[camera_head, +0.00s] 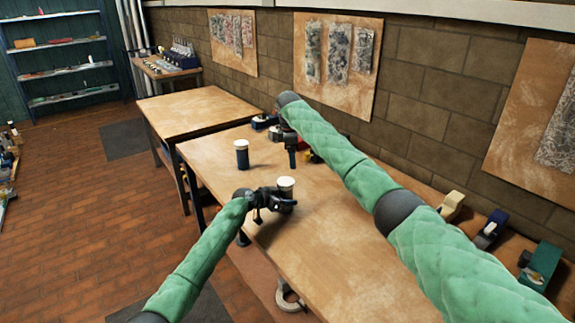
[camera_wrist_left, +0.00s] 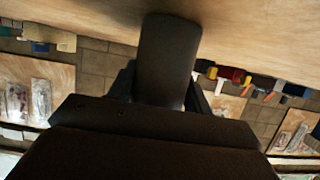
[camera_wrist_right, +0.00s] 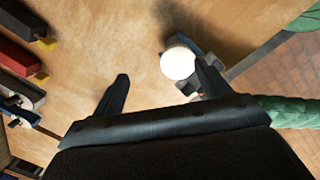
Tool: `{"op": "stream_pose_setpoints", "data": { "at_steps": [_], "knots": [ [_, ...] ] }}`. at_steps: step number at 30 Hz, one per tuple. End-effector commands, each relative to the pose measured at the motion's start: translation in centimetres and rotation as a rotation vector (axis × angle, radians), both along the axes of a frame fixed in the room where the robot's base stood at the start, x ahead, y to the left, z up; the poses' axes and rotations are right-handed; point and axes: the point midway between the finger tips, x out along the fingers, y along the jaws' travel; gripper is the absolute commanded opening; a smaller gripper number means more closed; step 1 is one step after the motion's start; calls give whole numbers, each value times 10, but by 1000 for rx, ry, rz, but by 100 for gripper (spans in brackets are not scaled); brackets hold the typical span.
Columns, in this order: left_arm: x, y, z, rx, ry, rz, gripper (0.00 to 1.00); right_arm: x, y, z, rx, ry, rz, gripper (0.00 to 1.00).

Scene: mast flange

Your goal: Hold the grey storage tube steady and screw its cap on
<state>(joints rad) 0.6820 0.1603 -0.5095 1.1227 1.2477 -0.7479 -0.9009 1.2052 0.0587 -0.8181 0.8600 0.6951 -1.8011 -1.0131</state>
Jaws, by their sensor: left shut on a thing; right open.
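A dark grey tube (camera_wrist_left: 168,50) stands in the jaws of my left gripper (camera_head: 284,203), which is shut on it at the near left part of the workbench. A round white cap (camera_head: 286,184) tops this tube; I cannot tell whether it is screwed down. The cap also shows in the right wrist view (camera_wrist_right: 178,63), beside one fingertip. My right gripper (camera_head: 291,159) is open and empty, pointing down beyond the held tube, apart from the cap. A second dark tube with a white top (camera_head: 242,154) stands upright on the bench, left of my right gripper.
The workbench (camera_head: 330,250) is mostly clear in the middle and front. Several tools and small items lie along its wall side, with a tape dispenser (camera_head: 450,206) and a green box (camera_head: 541,264) at the right. Another table (camera_head: 200,110) stands behind.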

Motion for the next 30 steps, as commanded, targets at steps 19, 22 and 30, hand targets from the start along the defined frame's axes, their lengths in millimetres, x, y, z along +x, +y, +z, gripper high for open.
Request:
{"op": "stream_pose_setpoints", "data": {
  "at_steps": [19, 22, 30],
  "knots": [
    [0, 0, 1, -1, -1, 0, 0, -19, 25, -15, 75, 75, 261, 76],
    [0, 0, 1, -1, -1, 0, 0, -19, 25, -15, 75, 75, 261, 76],
    [0, 0, 1, -1, -1, 0, 0, -19, 25, -24, 74, 76, 260, 76]
  ]
}}
